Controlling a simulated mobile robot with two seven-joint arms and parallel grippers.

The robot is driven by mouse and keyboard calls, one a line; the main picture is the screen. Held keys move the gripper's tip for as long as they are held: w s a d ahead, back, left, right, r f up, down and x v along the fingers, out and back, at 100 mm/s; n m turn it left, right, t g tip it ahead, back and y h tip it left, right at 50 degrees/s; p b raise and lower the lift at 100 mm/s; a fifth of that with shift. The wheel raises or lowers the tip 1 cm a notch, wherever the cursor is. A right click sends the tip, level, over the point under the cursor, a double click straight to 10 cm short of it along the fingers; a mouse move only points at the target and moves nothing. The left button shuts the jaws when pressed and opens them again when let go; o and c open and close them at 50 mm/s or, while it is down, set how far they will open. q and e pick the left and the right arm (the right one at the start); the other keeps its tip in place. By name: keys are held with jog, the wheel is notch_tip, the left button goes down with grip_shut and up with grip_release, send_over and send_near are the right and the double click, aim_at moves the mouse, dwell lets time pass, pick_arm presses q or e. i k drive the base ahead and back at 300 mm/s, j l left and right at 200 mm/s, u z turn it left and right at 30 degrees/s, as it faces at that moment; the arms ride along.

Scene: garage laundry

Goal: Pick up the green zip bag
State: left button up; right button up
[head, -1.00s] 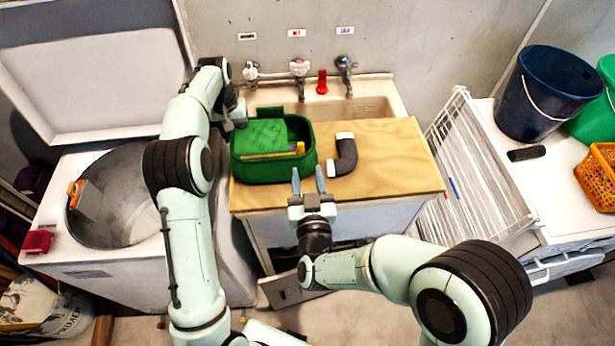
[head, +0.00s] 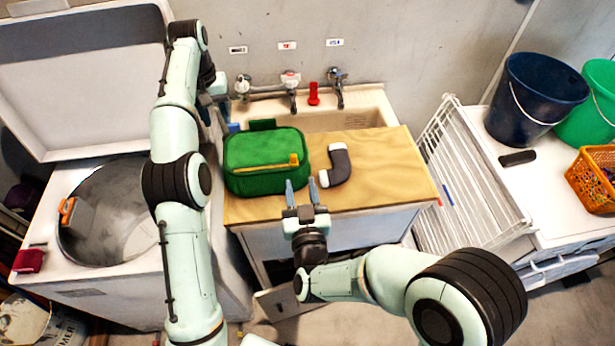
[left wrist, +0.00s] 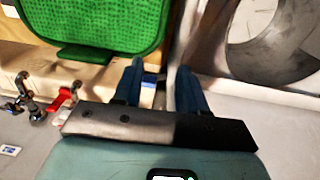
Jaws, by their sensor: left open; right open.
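The green zip bag (head: 262,178) sits upright on the left part of the wooden board, its textured top lying flat. In the left wrist view the bag (left wrist: 95,18) fills the upper left. My left gripper (head: 231,122) is open and empty beside the bag's back left corner; its fingers also show in the left wrist view (left wrist: 158,78). My right gripper (head: 297,188) is open and empty at the bag's front right, with its fingers pointing toward the board.
A dark bent pipe (head: 340,165) with white ends lies right of the bag on the wooden board (head: 395,165). Taps (head: 291,82) and a red object (head: 313,94) stand behind the sink. An open washer (head: 110,215) is at left, a white rack (head: 470,170) at right.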

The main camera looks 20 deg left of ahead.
aim_at(256, 160)
jog(key=k+l, duration=0.7)
jog(key=k, duration=0.15)
